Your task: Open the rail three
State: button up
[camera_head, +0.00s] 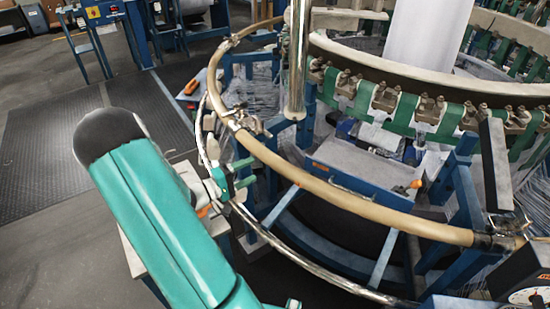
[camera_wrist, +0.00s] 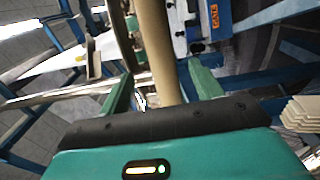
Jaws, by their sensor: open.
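A tan, curved tube rail (camera_head: 350,200) runs around the front of the loom. Another tan section (camera_head: 218,85) curves up at the left, and a metal joint (camera_head: 246,124) lies between them. I cannot tell which section is rail three. My gripper (camera_head: 246,173) is open beside the rail, just below the joint in the head view. In the wrist view, the tan rail (camera_wrist: 152,45) runs lengthwise in the gap between the two green fingers of my gripper (camera_wrist: 160,85). No grip on it shows, and I cannot tell how deep it sits between them.
A thin metal hoop (camera_head: 275,240) runs below the rail. Blue frame posts (camera_head: 466,190) and a vertical metal post (camera_head: 296,70) stand close by. An orange-handled tool (camera_head: 193,84) lies at the left. A round gauge (camera_head: 527,296) is at lower right. Open floor (camera_head: 50,200) lies left.

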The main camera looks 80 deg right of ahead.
aim_at(277, 158)
jog(key=x, duration=1.1)
jog(key=shift+s+d, duration=0.1)
jog(key=shift+s, duration=0.05)
